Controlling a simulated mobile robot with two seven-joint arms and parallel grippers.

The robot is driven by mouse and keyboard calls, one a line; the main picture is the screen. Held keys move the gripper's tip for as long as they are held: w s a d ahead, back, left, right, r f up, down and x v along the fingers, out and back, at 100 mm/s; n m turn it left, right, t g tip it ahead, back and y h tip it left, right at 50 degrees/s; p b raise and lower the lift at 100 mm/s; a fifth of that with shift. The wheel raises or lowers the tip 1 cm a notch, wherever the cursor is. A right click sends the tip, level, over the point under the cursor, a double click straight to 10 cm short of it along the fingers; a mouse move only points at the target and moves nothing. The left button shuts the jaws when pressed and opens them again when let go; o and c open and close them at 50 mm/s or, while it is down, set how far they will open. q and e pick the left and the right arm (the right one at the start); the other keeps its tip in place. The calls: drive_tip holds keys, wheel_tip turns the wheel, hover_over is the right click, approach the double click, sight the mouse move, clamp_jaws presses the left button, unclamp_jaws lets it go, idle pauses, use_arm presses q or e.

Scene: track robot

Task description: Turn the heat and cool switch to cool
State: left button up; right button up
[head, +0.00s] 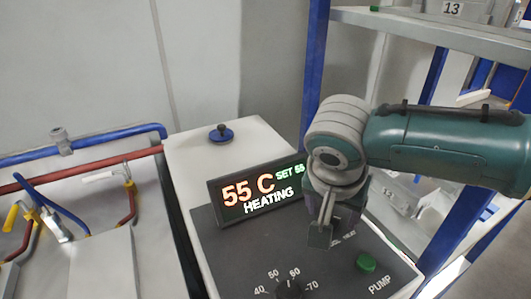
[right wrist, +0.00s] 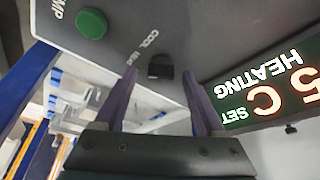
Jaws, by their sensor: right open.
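The heat and cool switch is a small black knob (right wrist: 160,68) beside the COOL and HEAT lettering in the right wrist view. It shows between the two finger tips of my right gripper (right wrist: 158,78), which is open, with no clear contact. In the head view my right gripper (head: 322,232) hangs over the dark control panel (head: 228,262) and hides the switch and part of its label. The display (head: 258,190) reads 55 C, SET 55 and HEATING. Which way the switch points is hard to tell. My left gripper is not in view.
A green PUMP button (head: 366,264) sits right of the switch, and a temperature dial (head: 289,289) at the panel's front. A blue-framed shelf (head: 425,32) stands close on the right. Red and blue pipes (head: 90,171) with valves are on the left.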

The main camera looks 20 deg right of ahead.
drive_tip(key=shift+w+f, duration=0.1)
drive_tip(key=shift+f, duration=0.05)
drive_tip(key=shift+c, duration=0.3)
clamp_jaws()
